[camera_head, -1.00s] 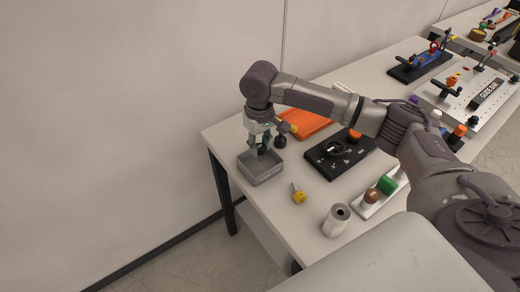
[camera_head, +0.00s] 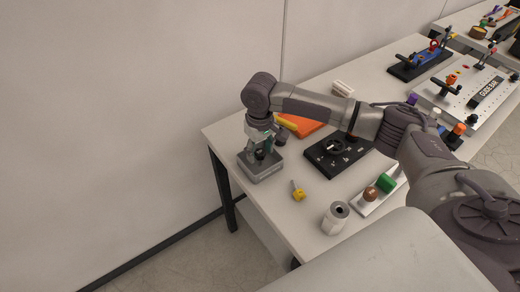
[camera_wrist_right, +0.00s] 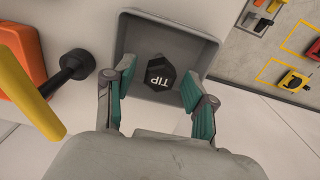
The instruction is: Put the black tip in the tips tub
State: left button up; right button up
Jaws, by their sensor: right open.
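The tips tub (camera_head: 266,173) is a small grey open box at the near left corner of the white table. It fills the upper middle of the right wrist view (camera_wrist_right: 135,35). The black tip (camera_wrist_right: 160,73) is a dark hexagonal piece marked "TIP", seen inside the tub's outline between my fingers. My right gripper (camera_head: 262,154) points down into the tub. Its two green-padded fingers (camera_wrist_right: 157,84) are open, with a gap visible on either side of the tip. Whether the tip touches the tub's floor is hard to tell. My left gripper is out of view.
Behind the tub are an orange tray (camera_head: 305,129), a yellow bar (camera_wrist_right: 28,92) and a black knobbed piece (camera_wrist_right: 75,66). A black panel (camera_head: 335,160), a yellow-headed piece (camera_head: 299,195) and a grey cylinder (camera_head: 335,218) stand to the right. Bare tabletop surrounds the yellow-headed piece.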

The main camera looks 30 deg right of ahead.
aim_at(260, 152)
jog(key=shift+r, duration=0.15)
notch_tip(260, 152, up, 12)
jog(key=b, duration=0.2)
dwell(0.7)
